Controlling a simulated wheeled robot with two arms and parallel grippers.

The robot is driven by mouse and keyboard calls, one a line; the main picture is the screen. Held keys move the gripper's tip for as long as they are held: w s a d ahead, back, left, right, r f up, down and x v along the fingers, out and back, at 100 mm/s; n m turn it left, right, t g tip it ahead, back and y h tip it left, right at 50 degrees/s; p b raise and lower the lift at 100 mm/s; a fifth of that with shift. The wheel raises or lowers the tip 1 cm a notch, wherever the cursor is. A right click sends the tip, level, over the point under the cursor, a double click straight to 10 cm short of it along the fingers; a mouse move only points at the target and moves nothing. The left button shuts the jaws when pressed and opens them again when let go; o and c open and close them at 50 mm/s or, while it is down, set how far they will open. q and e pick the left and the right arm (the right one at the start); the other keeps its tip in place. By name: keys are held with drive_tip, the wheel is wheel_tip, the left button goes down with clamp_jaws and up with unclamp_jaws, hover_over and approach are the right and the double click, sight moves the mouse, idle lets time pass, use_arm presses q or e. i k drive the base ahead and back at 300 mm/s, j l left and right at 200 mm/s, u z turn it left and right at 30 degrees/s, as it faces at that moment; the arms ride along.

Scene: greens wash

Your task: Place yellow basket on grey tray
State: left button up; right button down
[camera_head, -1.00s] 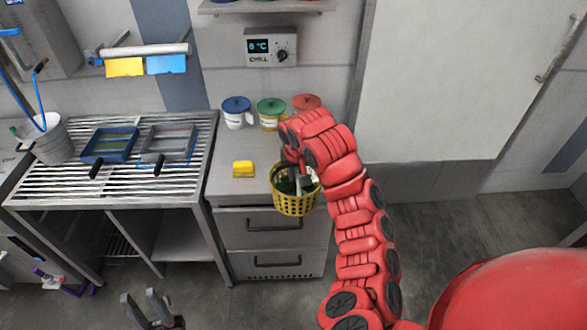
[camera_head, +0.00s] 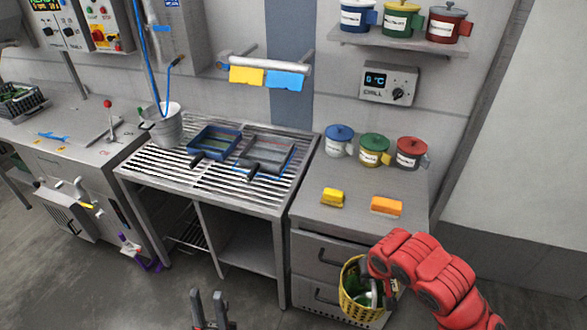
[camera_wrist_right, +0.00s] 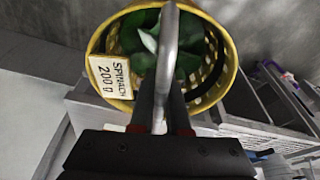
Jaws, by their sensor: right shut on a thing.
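The yellow basket (camera_head: 351,292), a perforated round basket with green leaves inside, hangs from my right gripper (camera_head: 372,284) in front of the drawer unit. In the right wrist view, my right gripper (camera_wrist_right: 162,108) is shut on the basket's grey handle, and a label reading "SPINACH 200 g" (camera_wrist_right: 112,77) sits at the yellow rim (camera_wrist_right: 232,62). The grey tray (camera_head: 284,168) with a dark handle lies on the slatted rack, right of a blue tray (camera_head: 199,150). My left gripper (camera_head: 211,308) is low at the front, its two fingers apart and empty.
A white bucket (camera_head: 165,130) stands left of the trays. Blue, green and red lidded mugs (camera_head: 374,150) stand on the drawer counter, behind a yellow sponge (camera_head: 332,198) and an orange sponge (camera_head: 387,206). The front of the slatted rack (camera_head: 225,190) is bare.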

sight(268, 153)
drive_tip(key=i+j, duration=0.15)
drive_tip(key=j, duration=0.2)
drive_tip(key=i+j, duration=0.2)
drive_tip(key=j, duration=0.15)
drive_tip(key=i+j, duration=0.15)
drive_tip(key=j, duration=0.15)
drive_tip(key=i+j, duration=0.15)
drive_tip(key=j, duration=0.2)
drive_tip(key=i+j, duration=0.15)
drive_tip(key=j, duration=0.2)
